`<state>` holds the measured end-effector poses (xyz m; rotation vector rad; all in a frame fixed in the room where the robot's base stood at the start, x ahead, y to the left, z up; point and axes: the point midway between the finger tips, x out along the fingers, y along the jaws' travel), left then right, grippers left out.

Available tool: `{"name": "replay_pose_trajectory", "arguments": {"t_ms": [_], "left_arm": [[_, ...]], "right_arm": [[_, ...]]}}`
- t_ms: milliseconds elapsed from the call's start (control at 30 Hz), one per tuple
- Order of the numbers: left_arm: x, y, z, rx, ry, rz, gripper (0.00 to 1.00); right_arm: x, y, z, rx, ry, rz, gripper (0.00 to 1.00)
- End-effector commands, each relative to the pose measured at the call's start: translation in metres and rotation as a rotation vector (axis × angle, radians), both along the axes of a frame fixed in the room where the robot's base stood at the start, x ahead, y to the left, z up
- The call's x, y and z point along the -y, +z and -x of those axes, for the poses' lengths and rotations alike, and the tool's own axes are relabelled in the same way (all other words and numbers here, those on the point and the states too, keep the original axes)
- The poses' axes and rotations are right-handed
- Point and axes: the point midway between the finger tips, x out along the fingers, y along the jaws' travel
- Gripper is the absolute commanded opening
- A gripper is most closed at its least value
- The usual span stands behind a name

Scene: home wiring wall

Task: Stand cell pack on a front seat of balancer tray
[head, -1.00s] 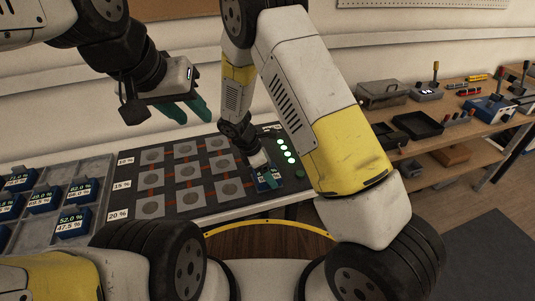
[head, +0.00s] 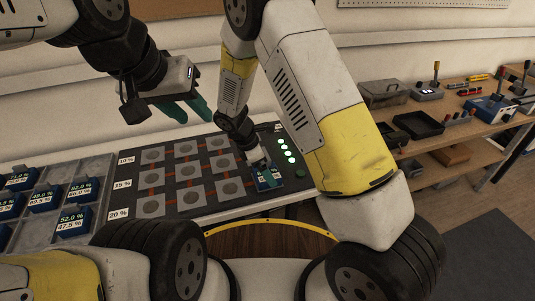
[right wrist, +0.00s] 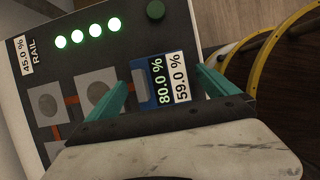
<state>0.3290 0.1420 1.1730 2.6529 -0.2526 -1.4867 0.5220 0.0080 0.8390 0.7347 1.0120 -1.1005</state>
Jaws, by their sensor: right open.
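The cell pack (right wrist: 157,93) is a small blue block with a green 80.0 % and a black 59.0 % on its label. In the head view the cell pack (head: 262,185) is at the right end of the balancer tray's near row. The dark balancer tray (head: 170,215) has grey square seats with round pads. My right gripper (right wrist: 161,80) is open, its teal fingers on either side of the pack with a gap visible on the right. The seat under the pack is hidden. My left gripper (head: 190,110) is open and empty above the tray's back edge.
A grey compartment rack (head: 100,165) with several blue packs stands at the left. Lit green lamps (head: 287,152) and a green button (head: 301,172) are on the tray's right end. A wooden shelf (head: 450,125) with tools stands at the right.

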Motion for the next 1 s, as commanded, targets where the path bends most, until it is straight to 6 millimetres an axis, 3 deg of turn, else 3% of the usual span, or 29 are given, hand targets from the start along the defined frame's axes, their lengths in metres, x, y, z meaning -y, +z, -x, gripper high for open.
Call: {"name": "replay_pose_trajectory", "arguments": {"t_ms": [300,600,767,1000], "left_arm": [[0.0,0.0,0.0,0.0,0.0,0.0,0.36],[0.0,0.0,0.0,0.0,0.0,0.0,0.36],[0.0,0.0,0.0,0.0,0.0,0.0,0.36],[0.0,0.0,0.0,0.0,0.0,0.0,0.36]], "right_arm": [[-0.026,0.064,0.008,0.003,0.002,-0.003,0.98],[-0.033,0.096,0.012,0.007,-0.021,-0.013,0.98],[-0.008,0.137,0.016,0.06,-0.199,-0.114,0.98],[0.058,0.228,0.051,0.192,-0.679,-0.379,0.98]]}}
